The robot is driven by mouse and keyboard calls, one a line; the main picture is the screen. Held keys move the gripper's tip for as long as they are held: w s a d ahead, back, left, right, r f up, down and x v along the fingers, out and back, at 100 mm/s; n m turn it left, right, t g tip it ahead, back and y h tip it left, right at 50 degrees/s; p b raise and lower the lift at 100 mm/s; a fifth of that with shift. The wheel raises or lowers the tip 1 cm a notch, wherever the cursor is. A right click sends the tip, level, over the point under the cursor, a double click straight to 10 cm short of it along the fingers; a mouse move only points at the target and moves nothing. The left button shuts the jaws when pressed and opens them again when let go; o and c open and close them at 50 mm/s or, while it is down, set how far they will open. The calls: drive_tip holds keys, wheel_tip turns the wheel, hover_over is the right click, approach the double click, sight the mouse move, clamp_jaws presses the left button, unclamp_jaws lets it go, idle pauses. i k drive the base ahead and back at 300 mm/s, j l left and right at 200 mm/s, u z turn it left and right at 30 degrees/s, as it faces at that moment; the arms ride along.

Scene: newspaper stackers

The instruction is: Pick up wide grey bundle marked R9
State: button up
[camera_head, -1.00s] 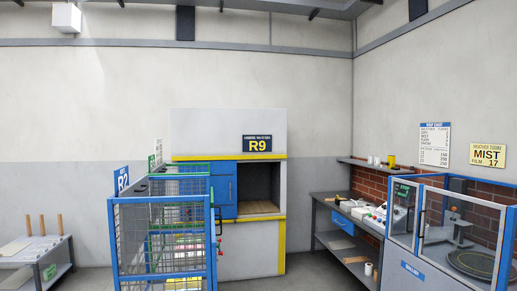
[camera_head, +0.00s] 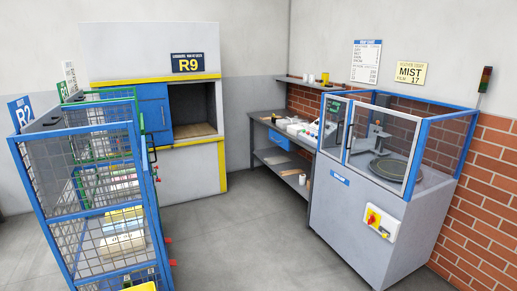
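A large grey cabinet (camera_head: 185,186) carries a dark R9 sign (camera_head: 188,63) with yellow lettering. Its blue door (camera_head: 155,108) stands at the left of a dark opening with a bare wooden floor (camera_head: 192,130). I see no bundle in that opening. My gripper is not in view.
A blue mesh cart (camera_head: 62,131) marked R2 stands close at the left, with a green-framed cart behind it. A blue-framed glazed machine (camera_head: 350,220) stands at the right. A workbench (camera_head: 264,121) is behind it. The grey floor (camera_head: 235,240) between is clear.

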sight(282, 124)
drive_tip(key=i+j+z, duration=0.15)
drive_tip(key=i, duration=4.05)
drive_tip(key=i+z, duration=0.2)
drive_tip(key=i, duration=0.25)
drive_tip(key=i+j+z, duration=0.1)
drive_tip(key=i+z, duration=0.15)
drive_tip(key=i, duration=0.2)
drive_tip(key=i+j+z, duration=0.2)
drive_tip(key=i, duration=0.25)
